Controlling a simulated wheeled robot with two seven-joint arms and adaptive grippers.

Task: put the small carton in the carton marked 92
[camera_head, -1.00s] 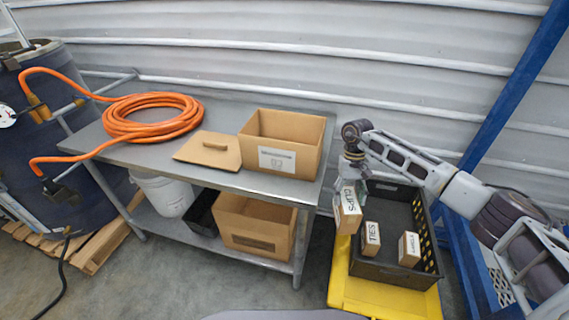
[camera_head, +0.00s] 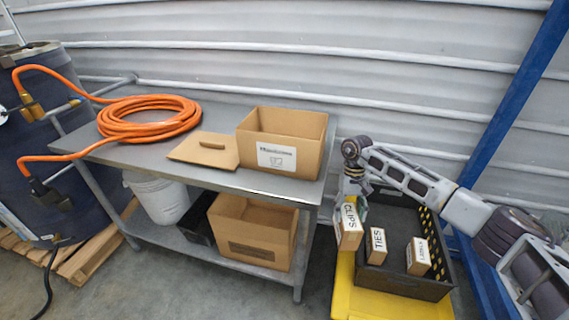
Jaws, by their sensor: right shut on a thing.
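The right gripper (camera_head: 354,205) is shut on a small carton (camera_head: 348,228) lettered CLIPS. It holds this carton upright at the left edge of the black crate, right of the table and below its top. An open carton (camera_head: 297,157) with a white label stands on the table's right end; its label is too blurred to read surely in this view. Two other small cartons stand in the crate: one lettered TIES (camera_head: 376,245) and one with small lettering (camera_head: 418,257). My left gripper is out of view.
The black crate (camera_head: 447,270) sits on a yellow platform (camera_head: 342,290). The grey table (camera_head: 225,180) bears a cardboard lid (camera_head: 205,150) and a coiled orange hose (camera_head: 150,122). Another open carton (camera_head: 250,250) and a white bucket (camera_head: 160,198) are on the lower shelf. A blue post (camera_head: 520,85) rises behind my right arm.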

